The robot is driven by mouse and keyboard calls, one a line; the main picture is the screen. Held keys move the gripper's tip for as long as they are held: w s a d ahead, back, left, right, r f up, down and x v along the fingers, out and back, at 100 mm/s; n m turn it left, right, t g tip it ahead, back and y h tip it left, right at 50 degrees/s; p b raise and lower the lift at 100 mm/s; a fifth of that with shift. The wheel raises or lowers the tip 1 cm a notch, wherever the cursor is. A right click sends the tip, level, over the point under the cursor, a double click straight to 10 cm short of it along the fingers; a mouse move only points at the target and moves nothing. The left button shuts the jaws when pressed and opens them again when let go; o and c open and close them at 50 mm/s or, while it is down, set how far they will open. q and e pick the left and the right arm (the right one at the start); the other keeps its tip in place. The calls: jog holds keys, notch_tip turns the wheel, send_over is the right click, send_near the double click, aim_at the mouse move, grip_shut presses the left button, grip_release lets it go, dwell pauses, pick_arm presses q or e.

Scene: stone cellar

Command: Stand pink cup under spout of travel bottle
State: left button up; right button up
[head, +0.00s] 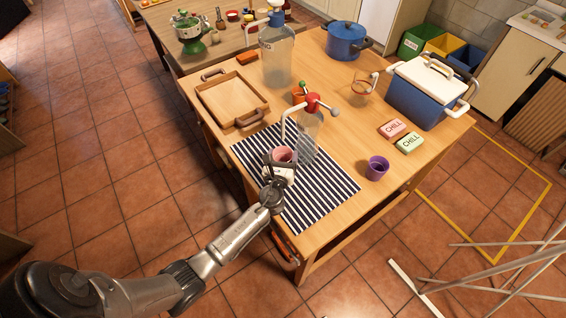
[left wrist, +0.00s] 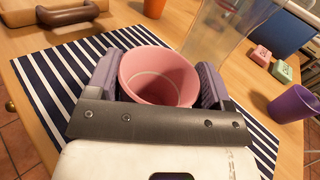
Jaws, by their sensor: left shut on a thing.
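The pink cup (head: 285,154) is upright on or just above the striped mat; a gap beneath it cannot be told. My left gripper (head: 280,160) is shut on it. In the left wrist view the cup (left wrist: 158,80) sits between the two purple finger pads, and its inside looks empty. A clear bottle (head: 310,132) with a red pump head, apparently the travel bottle, stands just behind and right of the cup. Its white spout (head: 284,128) bends down on the cup's side, seemingly above or just behind the cup. The clear bottle body (left wrist: 218,35) shows behind the cup. My right gripper is not in view.
A purple cup (head: 377,167) stands right of the striped mat (head: 325,192). A wooden tray (head: 232,98), a larger pump bottle (head: 277,60), an orange cup (head: 299,94) and a blue cooler (head: 420,98) stand farther back. Two "CHILL" blocks (head: 394,128) lie at right.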

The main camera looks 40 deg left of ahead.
pick_arm(q)
jog(key=shift+f+b, duration=0.45)
jog(key=shift+f, duration=1.05)
